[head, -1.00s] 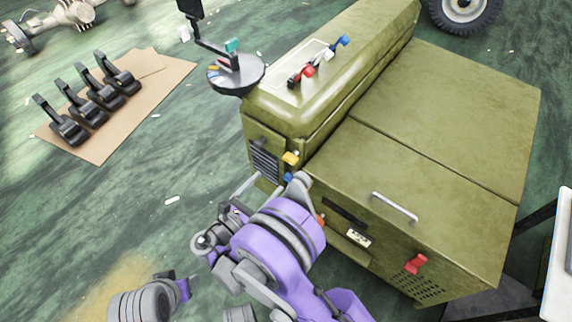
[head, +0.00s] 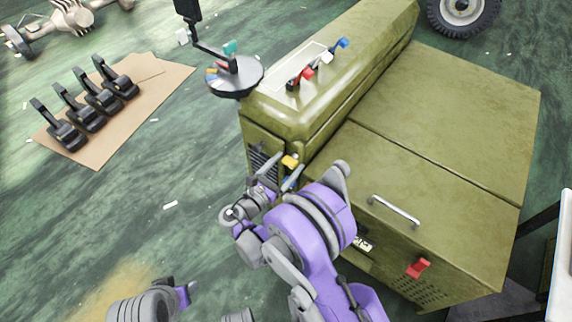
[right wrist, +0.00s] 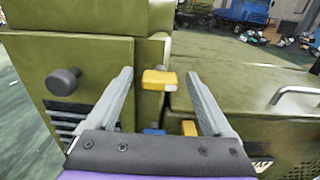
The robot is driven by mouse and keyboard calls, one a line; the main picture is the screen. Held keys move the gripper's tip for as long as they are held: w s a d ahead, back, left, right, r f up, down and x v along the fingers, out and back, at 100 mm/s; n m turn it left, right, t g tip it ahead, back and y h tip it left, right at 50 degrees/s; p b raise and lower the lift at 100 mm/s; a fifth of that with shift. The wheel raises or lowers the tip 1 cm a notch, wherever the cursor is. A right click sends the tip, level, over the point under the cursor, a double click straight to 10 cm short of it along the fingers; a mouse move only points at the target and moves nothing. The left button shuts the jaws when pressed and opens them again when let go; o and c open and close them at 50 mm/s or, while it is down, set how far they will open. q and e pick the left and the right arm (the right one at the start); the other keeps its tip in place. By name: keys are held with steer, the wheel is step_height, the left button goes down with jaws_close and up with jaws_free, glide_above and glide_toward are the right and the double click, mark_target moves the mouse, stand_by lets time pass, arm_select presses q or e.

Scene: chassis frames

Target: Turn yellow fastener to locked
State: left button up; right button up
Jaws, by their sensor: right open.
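The yellow fastener (head: 290,161) is a small block on the front corner of the olive-green housing (head: 440,120). In the right wrist view the fastener (right wrist: 158,80) sticks out sideways between my fingertips, with a gap on each side. My right gripper (head: 285,172) is open, with a finger on either side of the fastener; its fingers also show in the right wrist view (right wrist: 160,78). I cannot tell how deep the fastener lies between them. A second yellow piece (right wrist: 189,128) and a blue one (right wrist: 155,132) are lower down.
A dark round knob (right wrist: 63,81) sticks out left of the fingers. Red and blue levers (head: 318,64) stand on top of the housing. A metal handle (head: 394,211) and red latch (head: 418,268) are on the right. Black pedals (head: 85,102) lie on cardboard at left.

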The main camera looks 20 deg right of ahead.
steer(key=shift+c, duration=0.2)
jaws_close()
steer(key=shift+m, duration=0.4)
steer(key=m, duration=0.3)
steer(key=shift+m+b, duration=0.3)
steer(key=shift+m, duration=0.1)
steer(key=m, duration=0.4)
steer(key=shift+s+f, duration=0.1)
steer(key=m, duration=0.5)
steer(key=shift+d+b, duration=0.1)
steer(key=shift+b, duration=0.25)
steer(key=m, duration=0.4)
steer(key=shift+f, duration=0.15)
steer(key=shift+m, duration=0.3)
